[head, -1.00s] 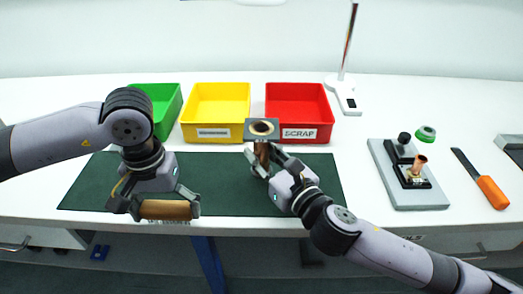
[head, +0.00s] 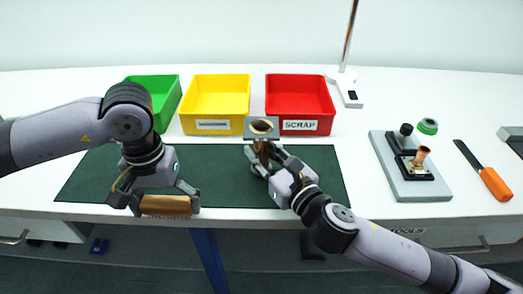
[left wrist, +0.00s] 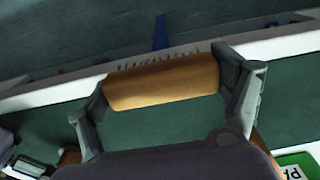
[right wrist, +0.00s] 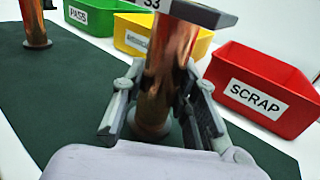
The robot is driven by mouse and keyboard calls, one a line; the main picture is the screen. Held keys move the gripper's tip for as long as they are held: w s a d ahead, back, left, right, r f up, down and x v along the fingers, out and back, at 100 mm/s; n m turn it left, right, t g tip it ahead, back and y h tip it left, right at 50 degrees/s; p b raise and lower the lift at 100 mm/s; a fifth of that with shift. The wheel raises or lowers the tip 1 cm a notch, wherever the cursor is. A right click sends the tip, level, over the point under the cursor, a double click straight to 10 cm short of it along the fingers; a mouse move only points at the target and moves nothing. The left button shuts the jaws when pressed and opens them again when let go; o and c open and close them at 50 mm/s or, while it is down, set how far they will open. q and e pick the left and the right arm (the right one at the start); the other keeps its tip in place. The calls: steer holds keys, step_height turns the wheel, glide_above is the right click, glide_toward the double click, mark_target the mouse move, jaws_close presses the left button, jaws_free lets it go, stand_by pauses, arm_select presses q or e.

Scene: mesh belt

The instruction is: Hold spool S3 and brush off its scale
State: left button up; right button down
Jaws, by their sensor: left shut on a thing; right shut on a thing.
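Spool S3 (right wrist: 165,70) is a copper tube with a grey square flange marked S3 at its top in the right wrist view. In the head view its flange (head: 272,126) and round mouth stand just in front of the red bin. My right gripper (head: 262,165) is shut around the tube; it also shows in the right wrist view (right wrist: 160,115). My left gripper (head: 165,200) is shut on the ends of a brush (head: 166,205) with a wooden back. In the left wrist view the brush's (left wrist: 162,82) dark bristles point away. Brush and spool are apart. No scale can be made out.
Green (head: 152,93), yellow (head: 214,103) and red SCRAP (head: 300,105) bins line the back. Another copper spool (right wrist: 35,22) stands on the green mat (head: 225,180). A grey fixture (head: 408,180) and an orange-handled tool (head: 492,183) lie right. The mat between the grippers is clear.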

arm_select(q)
steer(key=shift+f, duration=0.15)
arm_select(e)
steer(key=shift+f, duration=0.4)
stand_by(0.5)
steer(key=c, duration=1.3)
jaws_free()
steer(key=shift+f, duration=0.1)
jaws_close()
stand_by(0.6)
